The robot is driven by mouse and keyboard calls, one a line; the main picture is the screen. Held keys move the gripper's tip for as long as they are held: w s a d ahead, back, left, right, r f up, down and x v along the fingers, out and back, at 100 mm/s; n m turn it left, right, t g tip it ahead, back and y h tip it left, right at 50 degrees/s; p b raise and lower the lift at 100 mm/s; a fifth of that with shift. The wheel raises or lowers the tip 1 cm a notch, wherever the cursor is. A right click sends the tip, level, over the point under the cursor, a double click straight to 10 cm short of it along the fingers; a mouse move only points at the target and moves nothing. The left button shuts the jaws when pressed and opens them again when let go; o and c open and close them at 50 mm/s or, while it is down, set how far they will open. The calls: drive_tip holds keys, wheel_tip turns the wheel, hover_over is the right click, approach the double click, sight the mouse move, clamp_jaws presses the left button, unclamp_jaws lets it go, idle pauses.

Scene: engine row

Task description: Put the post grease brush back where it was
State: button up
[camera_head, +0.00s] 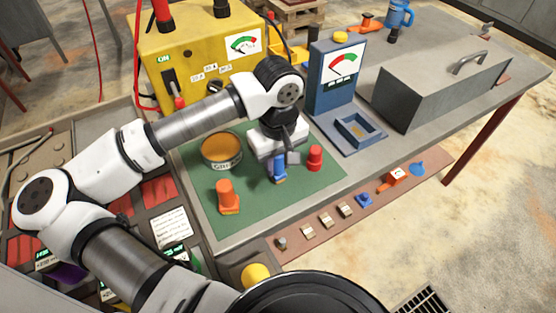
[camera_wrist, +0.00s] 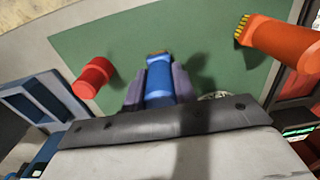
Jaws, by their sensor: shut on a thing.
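My gripper (camera_head: 279,164) is shut on a blue brush (camera_head: 279,172) above the green mat (camera_head: 262,212). In the wrist view the blue brush (camera_wrist: 160,82) sits between my two grey fingers (camera_wrist: 157,88), its short tan bristle end pointing away from the palm. Whether it touches the mat is unclear. A red piece (camera_head: 315,158) stands close to the right of my gripper. An open labelled tin (camera_head: 221,152) of amber grease is to its left.
A blue gauge stand (camera_head: 335,80) with a shallow tray (camera_head: 358,132) is behind right, beside a grey lidded box (camera_head: 440,85). A yellow machine (camera_head: 205,60) stands behind left. Small parts line the front strip (camera_head: 340,215). The mat's front is clear.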

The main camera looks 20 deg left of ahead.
drive_tip(key=o, duration=1)
drive_tip(key=shift+c, duration=0.2)
drive_tip(key=shift+r, duration=0.15)
drive_tip(key=shift+r+p, duration=0.2)
drive_tip(key=shift+p, duration=0.35)
wheel_tip(320, 180, up, 12)
drive_tip(key=shift+f+b, duration=0.15)
drive_tip(key=shift+b, duration=0.9)
